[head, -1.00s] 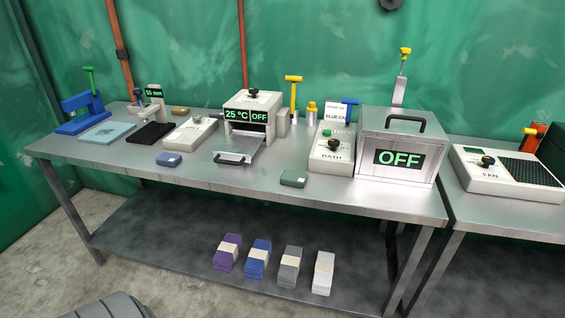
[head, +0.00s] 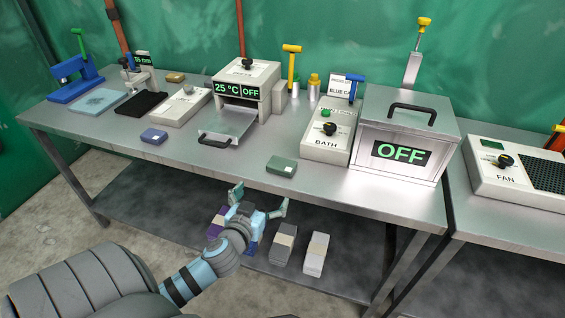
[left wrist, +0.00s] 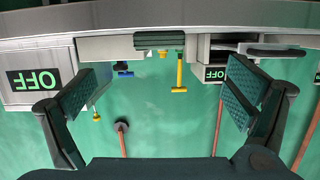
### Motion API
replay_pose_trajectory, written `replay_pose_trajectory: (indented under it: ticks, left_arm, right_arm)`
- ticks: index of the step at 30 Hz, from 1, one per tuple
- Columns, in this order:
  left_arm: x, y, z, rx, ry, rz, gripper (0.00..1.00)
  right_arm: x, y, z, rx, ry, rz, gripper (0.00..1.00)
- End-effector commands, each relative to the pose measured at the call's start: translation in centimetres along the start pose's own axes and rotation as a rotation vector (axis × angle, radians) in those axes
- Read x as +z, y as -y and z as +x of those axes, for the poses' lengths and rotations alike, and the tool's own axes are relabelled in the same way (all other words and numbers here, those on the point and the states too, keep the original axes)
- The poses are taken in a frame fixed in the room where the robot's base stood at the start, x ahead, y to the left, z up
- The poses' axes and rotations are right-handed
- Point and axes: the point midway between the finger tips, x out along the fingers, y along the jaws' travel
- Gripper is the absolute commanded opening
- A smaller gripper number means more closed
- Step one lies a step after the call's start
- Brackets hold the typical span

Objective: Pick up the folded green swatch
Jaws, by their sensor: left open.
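The folded green swatch (head: 281,166) is a small dark green block with a pale label. It lies flat near the front edge of the steel table (head: 330,195), in front of the bath unit. My left gripper (head: 261,196) is open and empty, just in front of the table's edge and short of the swatch. In the left wrist view, which is upside down, the swatch (left wrist: 158,41) sits at the table edge, between and beyond the two spread fingers (left wrist: 165,90). My right gripper is not in view.
A blue swatch (head: 153,136) lies further left. An oven with an open door (head: 224,138) stands behind, left of the swatch. The bath unit (head: 328,148) and a lidded steel box (head: 405,150) stand to the right. Several swatch stacks, including a white one (head: 316,254), sit on the lower shelf.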

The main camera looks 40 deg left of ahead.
Motion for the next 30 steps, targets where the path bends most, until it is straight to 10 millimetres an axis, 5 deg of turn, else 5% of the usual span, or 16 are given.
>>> replay_pose_trajectory:
  ticks: [4,9,21,29,30]
  left_arm:
    - [-2.1,-0.3,2.1,0.005,-0.044,-0.025,0.96]
    - [-2.1,-0.5,6.7,0.007,-0.04,-0.026,0.96]
    - [-1.9,-0.3,13.4,0.009,-0.038,-0.025,0.96]
    - [-2.0,-0.3,14.2,0.011,-0.038,-0.024,0.96]
    - [-2.0,-0.4,14.2,0.011,-0.038,-0.024,0.9]
  right_arm:
    - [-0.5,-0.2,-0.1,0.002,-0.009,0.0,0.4]
    - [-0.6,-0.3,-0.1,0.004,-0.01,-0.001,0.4]
    - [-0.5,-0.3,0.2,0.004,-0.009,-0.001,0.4]
    - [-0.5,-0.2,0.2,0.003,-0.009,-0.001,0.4]
    - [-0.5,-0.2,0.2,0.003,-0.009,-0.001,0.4]
